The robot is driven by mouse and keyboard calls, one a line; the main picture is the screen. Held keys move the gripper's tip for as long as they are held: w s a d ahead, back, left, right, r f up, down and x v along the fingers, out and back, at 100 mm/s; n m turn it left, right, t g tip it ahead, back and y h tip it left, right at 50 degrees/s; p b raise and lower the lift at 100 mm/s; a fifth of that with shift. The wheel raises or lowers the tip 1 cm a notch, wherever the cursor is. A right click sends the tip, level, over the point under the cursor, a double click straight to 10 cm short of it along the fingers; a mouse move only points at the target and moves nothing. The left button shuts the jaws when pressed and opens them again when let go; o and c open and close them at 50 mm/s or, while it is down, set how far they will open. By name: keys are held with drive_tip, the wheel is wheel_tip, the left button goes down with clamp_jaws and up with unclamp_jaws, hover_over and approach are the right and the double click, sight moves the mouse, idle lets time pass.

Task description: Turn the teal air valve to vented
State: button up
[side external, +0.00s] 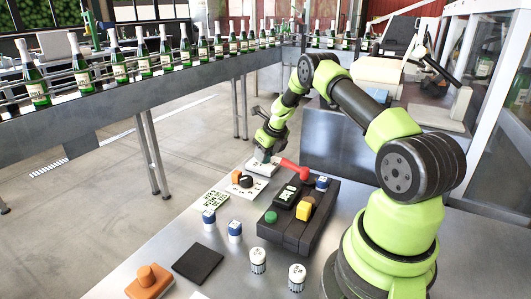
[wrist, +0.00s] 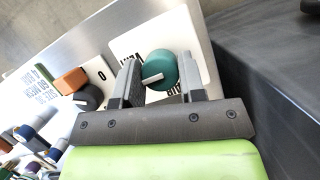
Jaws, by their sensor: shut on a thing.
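The teal air valve knob (wrist: 160,68) sits on a white plate (wrist: 200,45) with dark lettering, partly hidden. A pale pointer bar shows on the knob's near side. My gripper (wrist: 158,75) has one grey finger on each side of the knob and is shut on it. In the side external view my gripper (side external: 264,155) is low over the white plate (side external: 259,171) at the table's far edge. The knob is hidden there by my gripper.
A red handle (side external: 293,168) lies just right of my gripper. A dark control box (side external: 292,236) with coloured buttons stands nearer. Blue-capped pots (side external: 235,230) and a black pad (side external: 197,263) are on the table.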

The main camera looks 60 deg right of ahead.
drive_tip(key=o, duration=0.9)
drive_tip(key=shift+o, duration=0.2)
drive_tip(key=v, duration=1)
